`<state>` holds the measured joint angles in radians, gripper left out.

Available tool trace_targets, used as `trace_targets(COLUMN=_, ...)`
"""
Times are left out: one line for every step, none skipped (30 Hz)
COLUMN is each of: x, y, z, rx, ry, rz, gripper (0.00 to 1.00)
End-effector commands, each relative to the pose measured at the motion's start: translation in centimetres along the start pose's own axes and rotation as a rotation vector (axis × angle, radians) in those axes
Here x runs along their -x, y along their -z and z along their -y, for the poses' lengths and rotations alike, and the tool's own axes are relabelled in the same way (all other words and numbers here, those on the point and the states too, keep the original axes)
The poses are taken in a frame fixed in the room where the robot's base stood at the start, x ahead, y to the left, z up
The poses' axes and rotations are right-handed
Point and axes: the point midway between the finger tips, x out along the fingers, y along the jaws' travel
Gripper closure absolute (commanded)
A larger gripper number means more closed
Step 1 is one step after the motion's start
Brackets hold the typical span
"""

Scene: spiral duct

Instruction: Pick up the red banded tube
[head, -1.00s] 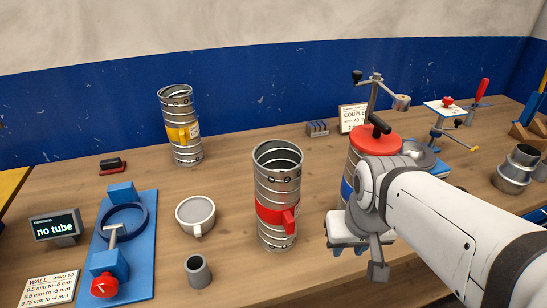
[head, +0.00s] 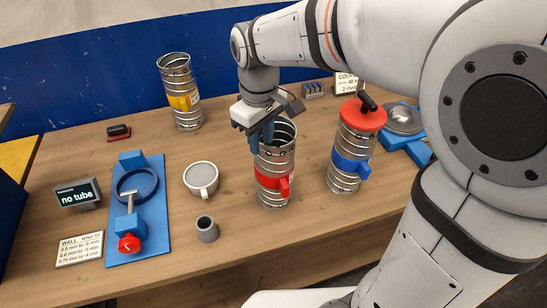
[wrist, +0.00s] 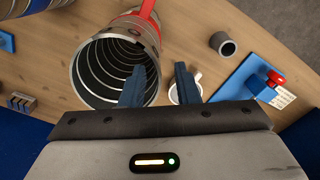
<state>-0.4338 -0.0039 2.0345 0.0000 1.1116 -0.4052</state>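The red banded tube (head: 273,187) is a ribbed metal cylinder standing upright on the bench, with a red band and a red tab. In the wrist view its open mouth (wrist: 88,70) faces the camera. My gripper (head: 262,140) is at the tube's top, pointing down, its blue fingers at the left part of the rim. In the wrist view my gripper (wrist: 159,75) has its fingers apart. One finger overlaps the tube's mouth and the other is outside the wall, with the rim between them. I cannot tell whether either finger touches the wall.
A blue-banded tube with a red cap (head: 350,150) stands right of the red one. A yellow-banded tube (head: 180,92) stands behind left. A white mug (head: 201,178), a small grey cup (head: 207,230) and a blue fixture (head: 138,210) are left. Bare bench lies between.

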Motion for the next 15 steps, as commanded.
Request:
trace_targets(x=-0.5, y=0.0, z=0.0, rx=0.0, ry=0.002, rz=0.004, gripper=0.72)
trace_targets(x=-0.9, y=0.0, z=0.1, rx=0.0, ry=0.002, rz=0.005, gripper=0.72)
trace_targets(x=-1.5, y=0.0, z=0.1, rx=0.0, ry=0.002, rz=0.005, gripper=0.72)
trace_targets(x=-2.0, y=0.1, z=0.1, rx=0.0, ry=0.002, rz=0.005, gripper=0.72)
trace_targets(x=-2.5, y=0.1, z=0.1, rx=0.0, ry=0.002, rz=0.006, gripper=0.72)
trace_targets(x=-3.2, y=0.1, z=0.1, rx=0.0, ry=0.002, rz=0.004, gripper=0.72)
trace_targets(x=-3.5, y=0.1, z=0.1, rx=-0.001, ry=0.002, rz=0.004, gripper=0.72)
trace_targets(x=-3.9, y=0.1, z=0.1, rx=-0.001, ry=0.001, rz=0.003, gripper=0.72)
trace_targets(x=-4.2, y=0.1, z=0.1, rx=-0.001, ry=0.001, rz=0.003, gripper=0.72)
trace_targets(x=-4.5, y=0.1, z=0.1, rx=-0.001, ry=0.001, rz=0.003, gripper=0.72)
trace_targets(x=-4.6, y=0.1, z=0.1, rx=-0.001, ry=0.001, rz=0.001, gripper=0.72)
trace_targets(x=-4.7, y=0.1, z=0.1, rx=0.0, ry=0.0, rz=0.0, gripper=0.72)
trace_targets(x=-4.7, y=0.1, z=0.1, rx=0.0, ry=0.0, rz=-0.001, gripper=0.72)
trace_targets(x=-4.7, y=0.2, z=0.1, rx=0.0, ry=0.0, rz=-0.001, gripper=0.72)
trace_targets(x=-4.7, y=0.2, z=0.1, rx=0.0, ry=0.0, rz=-0.001, gripper=0.72)
